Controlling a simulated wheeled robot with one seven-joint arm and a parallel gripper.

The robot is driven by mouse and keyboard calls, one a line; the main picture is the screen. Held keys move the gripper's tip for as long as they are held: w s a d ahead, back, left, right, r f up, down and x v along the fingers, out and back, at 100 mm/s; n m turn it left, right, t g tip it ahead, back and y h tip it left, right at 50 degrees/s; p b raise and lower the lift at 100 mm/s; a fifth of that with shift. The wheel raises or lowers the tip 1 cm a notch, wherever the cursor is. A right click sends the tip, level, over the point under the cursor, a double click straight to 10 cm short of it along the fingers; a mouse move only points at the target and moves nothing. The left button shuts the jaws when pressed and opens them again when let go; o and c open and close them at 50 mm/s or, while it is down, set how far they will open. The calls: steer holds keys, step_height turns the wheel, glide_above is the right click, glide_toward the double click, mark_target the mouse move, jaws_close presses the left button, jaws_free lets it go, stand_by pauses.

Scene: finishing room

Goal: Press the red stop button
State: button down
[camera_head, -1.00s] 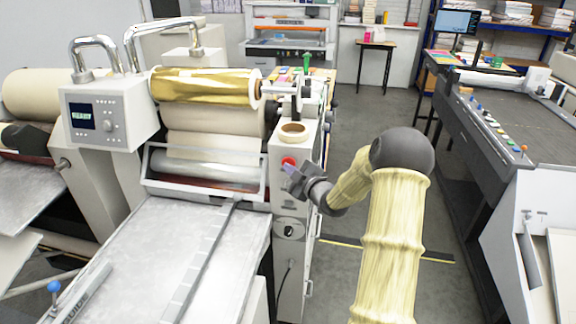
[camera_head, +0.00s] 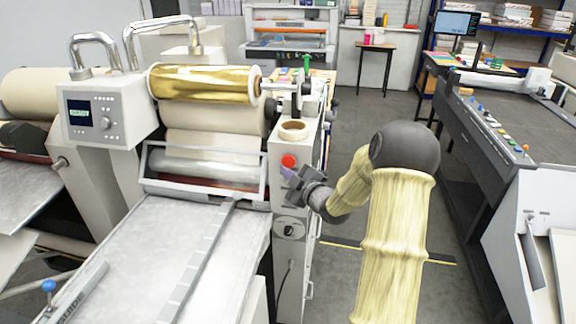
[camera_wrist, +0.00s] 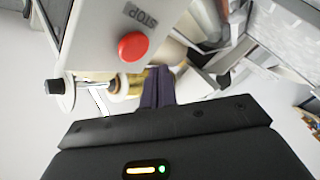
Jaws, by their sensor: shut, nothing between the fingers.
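The red stop button (camera_head: 288,161) is on the front face of the machine's narrow grey side cabinet (camera_head: 284,259), below a tape roll. In the wrist view the round red button (camera_wrist: 133,46) stands out from a grey panel beside the printed word STOP (camera_wrist: 140,14). My gripper (camera_head: 289,178) is just below the button in the head view. In the wrist view its dark fingers (camera_wrist: 159,82) are together and empty, below and right of the button in the picture. A gap shows between the fingers and the button there.
The laminating machine with a gold foil roll (camera_head: 203,84) and a metal feed table (camera_head: 120,255) is at the left. A rotary knob (camera_head: 289,230) sits lower on the cabinet. A long console (camera_head: 480,125) is at the right.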

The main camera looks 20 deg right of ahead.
steer(key=shift+s+a+b, duration=0.3)
steer(key=shift+s+a, duration=0.1)
steer(key=shift+s, duration=0.25)
steer(key=shift+s+a+b, duration=0.3)
steer(key=shift+s+a, duration=0.1)
steer(key=shift+s, duration=0.2)
steer(key=s+a+f+m+g+h, duration=0.1)
steer(key=s+a+m+g, duration=0.3)
steer(key=s, duration=0.5)
steer(key=s+a+f+m+g+h, duration=0.1)
steer(key=s+a+f+m+g, duration=0.2)
steer(key=s, duration=0.6)
steer(key=s+a+f+m+g+h, duration=0.1)
steer(key=s+a+f+m+g, duration=0.1)
steer(key=s+a+m+g, duration=0.3)
steer(key=s+a+g, duration=0.1)
steer(key=s+g, duration=0.1)
steer(key=s, duration=0.2)
steer(key=shift+s+f+h, duration=0.3)
steer(key=shift+f, duration=0.1)
steer(key=shift+w, duration=0.1)
